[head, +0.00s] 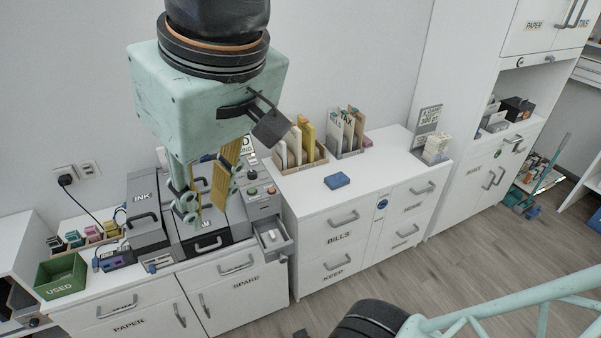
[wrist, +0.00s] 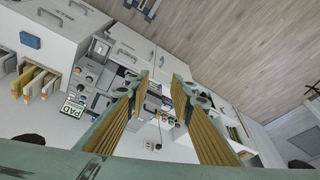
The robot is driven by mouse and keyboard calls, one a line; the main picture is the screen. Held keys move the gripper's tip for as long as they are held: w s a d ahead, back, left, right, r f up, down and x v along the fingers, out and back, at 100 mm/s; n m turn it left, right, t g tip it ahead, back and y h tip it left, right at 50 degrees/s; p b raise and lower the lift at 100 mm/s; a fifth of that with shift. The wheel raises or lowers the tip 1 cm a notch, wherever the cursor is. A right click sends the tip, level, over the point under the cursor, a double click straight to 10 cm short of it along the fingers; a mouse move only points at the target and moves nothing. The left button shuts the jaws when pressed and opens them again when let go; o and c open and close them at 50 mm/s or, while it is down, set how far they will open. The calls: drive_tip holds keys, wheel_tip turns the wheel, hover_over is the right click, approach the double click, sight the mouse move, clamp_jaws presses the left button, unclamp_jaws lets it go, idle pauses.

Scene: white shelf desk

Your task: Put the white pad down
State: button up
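My gripper (head: 205,198) hangs above the grey machine on the left counter in the head view. In the wrist view its two yellow-lined fingers (wrist: 165,86) stand apart, with a clear gap and nothing visibly held between them. I cannot make out a white pad with certainty. A small drawer (head: 276,249) at the machine's right side is pulled open and holds something pale and grey, too small to identify. A blue block-like pad (head: 337,180) lies on the right counter, also visible in the wrist view (wrist: 30,40). A PAD sign (wrist: 73,110) shows there too.
A green USED bin (head: 60,289) stands at the left counter's front, near a grey INK box (head: 144,238). Folder racks (head: 301,160) and a white stack (head: 437,148) stand on the right cabinet. Its top around the blue pad is mostly clear.

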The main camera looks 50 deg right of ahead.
drive_tip(key=shift+s+a+r, duration=0.1)
drive_tip(key=shift+s+r, duration=0.15)
drive_tip(key=shift+s, duration=1.05)
drive_tip(key=shift+s+a+r, duration=0.1)
drive_tip(key=shift+s+r, duration=0.1)
drive_tip(key=shift+s, duration=1.05)
